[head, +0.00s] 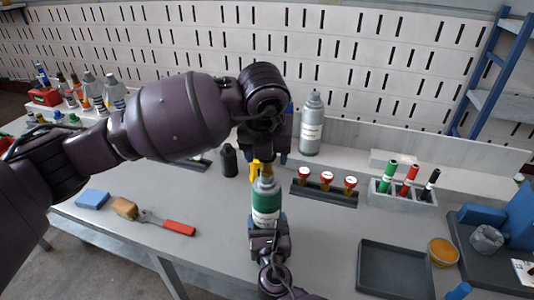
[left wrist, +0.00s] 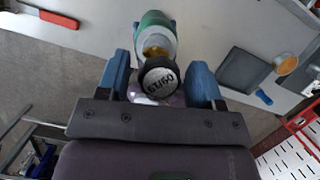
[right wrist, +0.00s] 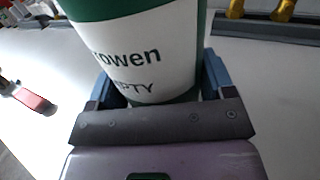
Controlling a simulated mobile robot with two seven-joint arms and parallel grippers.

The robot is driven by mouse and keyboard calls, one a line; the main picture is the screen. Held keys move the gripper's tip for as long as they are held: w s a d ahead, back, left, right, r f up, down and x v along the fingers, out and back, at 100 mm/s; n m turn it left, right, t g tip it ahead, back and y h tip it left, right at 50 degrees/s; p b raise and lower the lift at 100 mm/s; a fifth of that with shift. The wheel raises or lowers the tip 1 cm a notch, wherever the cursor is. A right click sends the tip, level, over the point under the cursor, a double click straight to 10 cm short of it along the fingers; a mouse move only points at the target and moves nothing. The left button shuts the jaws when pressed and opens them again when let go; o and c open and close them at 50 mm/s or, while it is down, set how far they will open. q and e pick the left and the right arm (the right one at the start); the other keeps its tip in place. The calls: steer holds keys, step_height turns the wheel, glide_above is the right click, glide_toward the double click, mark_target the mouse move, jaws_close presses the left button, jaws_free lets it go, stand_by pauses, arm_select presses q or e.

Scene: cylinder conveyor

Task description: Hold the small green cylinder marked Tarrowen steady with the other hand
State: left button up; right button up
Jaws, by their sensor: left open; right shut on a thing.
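The small green cylinder (head: 266,200) stands on the table at the middle of the head view. Its white label shows "rowen" and "PTY" in the right wrist view (right wrist: 145,55). My right gripper (head: 268,232) is shut on its lower body from the near side. My left gripper (head: 264,157) is above the cylinder's top, fingers open. I cannot tell whether the left fingers touch the cap.
A black bottle (head: 229,160) and a tall grey cylinder (head: 312,125) stand behind. An empty dark tray (head: 396,270) lies front right. A red-handled tool (head: 178,228) lies left.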

arm_select(q)
steer(key=shift+f, duration=1.3)
steer(key=shift+c, duration=0.2)
steer(key=c, duration=0.9)
steer(key=o, duration=0.9)
steer(key=shift+o, duration=0.2)
steer(key=shift+r, duration=0.15)
steer(key=shift+r, duration=1.15)
